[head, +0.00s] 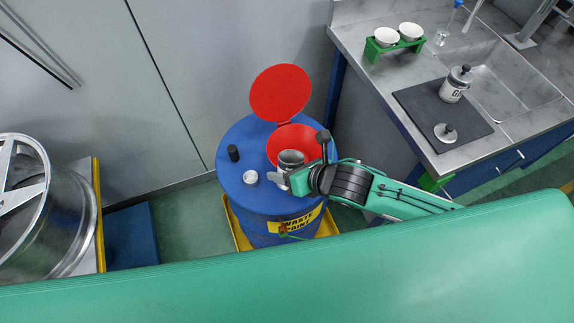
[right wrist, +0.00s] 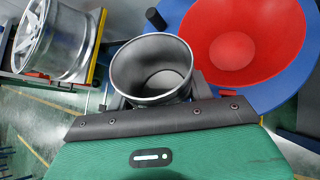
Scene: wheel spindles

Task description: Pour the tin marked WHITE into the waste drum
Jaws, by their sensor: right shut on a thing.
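The blue waste drum (head: 240,195) has a red funnel (head: 283,135) in its top and a raised red lid (head: 280,92) behind it. My right gripper (head: 297,178) is shut on an open metal tin (head: 290,158) over the funnel's near part. In the right wrist view the tin (right wrist: 152,68) is lidless, with a plain grey inside; I cannot tell how full it is. The funnel (right wrist: 240,45) lies beyond it to the right. No label shows on the held tin, so its marking is hidden. My left gripper is not in view.
A lidded tin marked with a G (head: 453,88) and a loose knobbed lid (head: 446,132) sit on a dark mat (head: 420,100) by the sink. A green rack (head: 385,52) holds two white cups. A black cylinder (head: 233,153) and white cap (head: 250,177) stand on the drum top.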

